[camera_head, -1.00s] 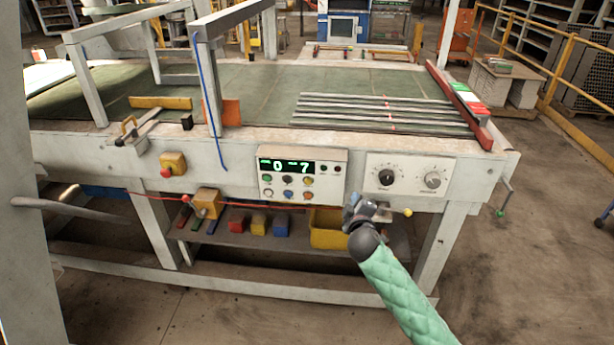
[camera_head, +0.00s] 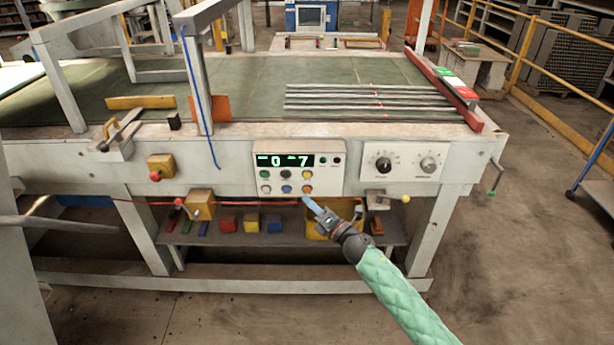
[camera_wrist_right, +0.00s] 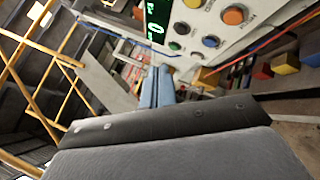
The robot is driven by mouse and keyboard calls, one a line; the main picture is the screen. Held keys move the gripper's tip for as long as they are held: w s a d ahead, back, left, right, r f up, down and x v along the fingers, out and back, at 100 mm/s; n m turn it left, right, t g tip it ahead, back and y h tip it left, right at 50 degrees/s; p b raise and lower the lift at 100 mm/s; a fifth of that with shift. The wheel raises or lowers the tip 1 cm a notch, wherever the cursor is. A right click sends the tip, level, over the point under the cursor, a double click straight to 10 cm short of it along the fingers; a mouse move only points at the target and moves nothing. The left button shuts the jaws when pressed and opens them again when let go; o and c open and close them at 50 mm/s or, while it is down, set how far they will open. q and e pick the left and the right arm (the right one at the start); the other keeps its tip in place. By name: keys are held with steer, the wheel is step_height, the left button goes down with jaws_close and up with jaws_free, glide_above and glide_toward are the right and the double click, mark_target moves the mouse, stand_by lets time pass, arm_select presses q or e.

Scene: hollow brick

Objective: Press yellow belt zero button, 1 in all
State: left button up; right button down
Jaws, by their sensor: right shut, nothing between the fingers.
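The control panel (camera_head: 329,182) is on the front of the conveyor frame, with a lit display (camera_head: 285,160) reading 0 and 7. Two rows of round buttons lie under the display. A yellow button (camera_head: 307,174) is at the right of the upper row, above an orange button (camera_head: 307,188); the blue button (camera_head: 286,189) is left of that. My right gripper (camera_head: 309,202) is shut and empty, its blue fingertips just below the panel's lower right. In the right wrist view its fingers (camera_wrist_right: 157,80) point past the panel's buttons, including the orange one (camera_wrist_right: 233,15). My left gripper does not show.
Two dials (camera_head: 383,164) sit on a plate right of the panel. A yellow-tipped lever (camera_head: 405,199) juts out below them. A yellow box with a red knob (camera_head: 160,168) is to the left. Coloured blocks (camera_head: 251,223) lie on the lower shelf. A red cable runs under the panel.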

mark_target(307, 175)
steer(key=shift+w, duration=0.1)
stand_by(0.3)
arm_select(q)
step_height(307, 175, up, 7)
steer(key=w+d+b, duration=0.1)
steer(key=b, duration=0.1)
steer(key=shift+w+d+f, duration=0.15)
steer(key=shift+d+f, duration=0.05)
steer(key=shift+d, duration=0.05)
arm_select(e)
steer(key=shift+w, duration=4.3)
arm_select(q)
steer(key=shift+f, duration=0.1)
arm_select(e)
steer(key=shift+w, duration=0.15)
steer(key=shift+w+b, duration=0.3)
steer(key=shift+b, duration=0.1)
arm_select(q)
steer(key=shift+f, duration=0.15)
